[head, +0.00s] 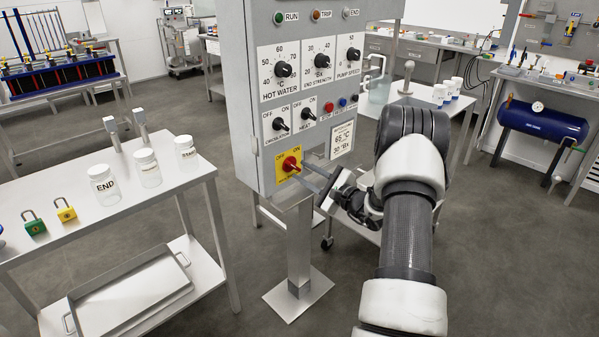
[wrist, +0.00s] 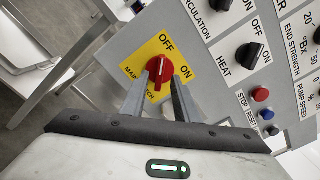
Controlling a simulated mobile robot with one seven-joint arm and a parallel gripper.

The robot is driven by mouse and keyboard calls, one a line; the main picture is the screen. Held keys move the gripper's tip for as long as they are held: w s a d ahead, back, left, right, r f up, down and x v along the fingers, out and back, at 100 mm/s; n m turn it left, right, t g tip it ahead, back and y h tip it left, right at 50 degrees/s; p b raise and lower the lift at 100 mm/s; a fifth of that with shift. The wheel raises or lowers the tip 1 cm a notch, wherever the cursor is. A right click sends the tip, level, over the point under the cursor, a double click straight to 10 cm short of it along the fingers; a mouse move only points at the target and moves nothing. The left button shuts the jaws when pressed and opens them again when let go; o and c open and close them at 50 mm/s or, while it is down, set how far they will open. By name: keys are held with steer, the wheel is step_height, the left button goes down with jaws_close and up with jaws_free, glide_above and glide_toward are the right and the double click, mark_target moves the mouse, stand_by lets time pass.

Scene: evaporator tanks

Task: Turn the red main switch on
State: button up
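The red main switch (head: 291,163) is a rotary knob on a yellow plate (head: 281,172) marked OFF and ON, low on the grey control panel. In the wrist view, the red knob (wrist: 158,72) has its white-marked end toward the OFF label. My gripper (head: 308,174) reaches the panel from the right. In the wrist view, my gripper's fingers (wrist: 160,88) stand apart, one on each side of the knob's lower end. A gap seems to remain beside the knob; contact cannot be made out.
Black knobs for circulation (head: 280,124) and heat (head: 307,114) sit above the switch, with red and blue buttons (head: 329,107) beside them. A card (head: 342,139) hangs at the panel's right. A bench (head: 100,215) with bottles and padlocks stands to the left.

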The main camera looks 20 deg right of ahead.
mark_target(292, 166)
steer(key=shift+x, duration=1.35)
jaws_close()
